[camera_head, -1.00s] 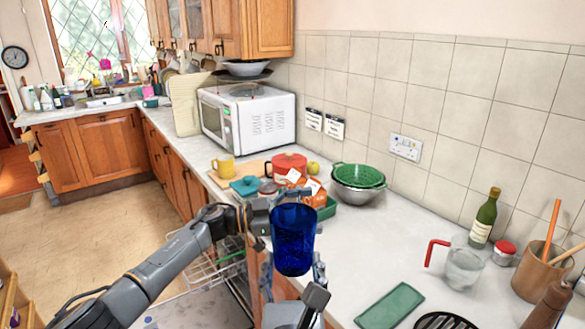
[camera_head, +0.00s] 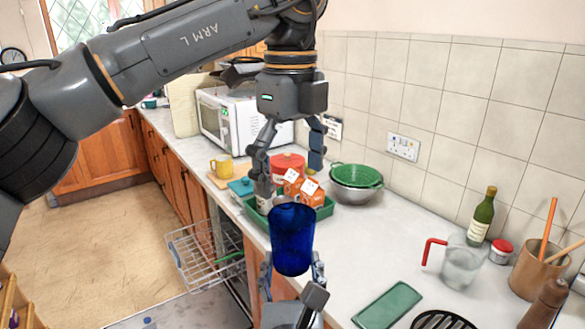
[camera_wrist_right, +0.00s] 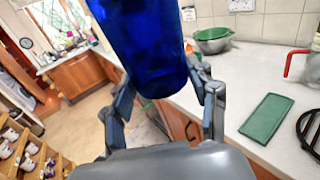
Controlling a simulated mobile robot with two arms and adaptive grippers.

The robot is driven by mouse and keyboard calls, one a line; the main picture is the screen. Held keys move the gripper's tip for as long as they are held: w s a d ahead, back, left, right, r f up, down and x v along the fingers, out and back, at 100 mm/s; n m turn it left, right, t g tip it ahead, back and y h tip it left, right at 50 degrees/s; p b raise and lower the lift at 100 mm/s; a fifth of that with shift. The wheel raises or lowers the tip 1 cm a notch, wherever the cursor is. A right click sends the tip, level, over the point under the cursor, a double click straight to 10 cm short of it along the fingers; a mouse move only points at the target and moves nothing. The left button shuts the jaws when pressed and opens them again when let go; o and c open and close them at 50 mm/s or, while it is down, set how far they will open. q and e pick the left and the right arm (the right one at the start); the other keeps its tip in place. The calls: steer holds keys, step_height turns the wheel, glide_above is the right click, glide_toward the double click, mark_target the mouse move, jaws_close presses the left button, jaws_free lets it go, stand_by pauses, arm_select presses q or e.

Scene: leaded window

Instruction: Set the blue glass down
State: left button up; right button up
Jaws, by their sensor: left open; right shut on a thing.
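The blue glass (camera_head: 291,240) is upright in my right gripper (camera_head: 292,268), in front of the counter edge in the head view. Its fingers are on both sides of the glass's lower part. In the right wrist view the glass (camera_wrist_right: 145,45) fills the upper middle, with its top cut off, between the two fingers (camera_wrist_right: 160,92). My left gripper (camera_head: 290,176) is open and empty, pointing down above and behind the glass, over the green tray with cartons in the head view. The pale counter (camera_head: 350,250) lies right of the glass.
A green tray (camera_head: 326,212) holds orange-and-white cartons. A green colander sits in a metal bowl (camera_head: 355,192). A clear jug (camera_head: 461,262) with a red handle, a bottle (camera_head: 482,218) and a green mat (camera_head: 388,305) are on the right. Counter between bowl and mat is bare.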

mark_target(289, 237)
arm_select(q)
steer(key=f, duration=1.1)
steer(key=shift+w+a+f, duration=0.1)
steer(key=shift+a+f, duration=0.1)
steer(key=shift+f, duration=0.2)
arm_select(e)
steer(key=shift+w+a, duration=0.1)
steer(key=shift+a, duration=0.05)
arm_select(q)
steer(key=c, duration=1.2)
steer(key=shift+c, duration=1.3)
arm_select(e)
steer(key=o, duration=1.5)
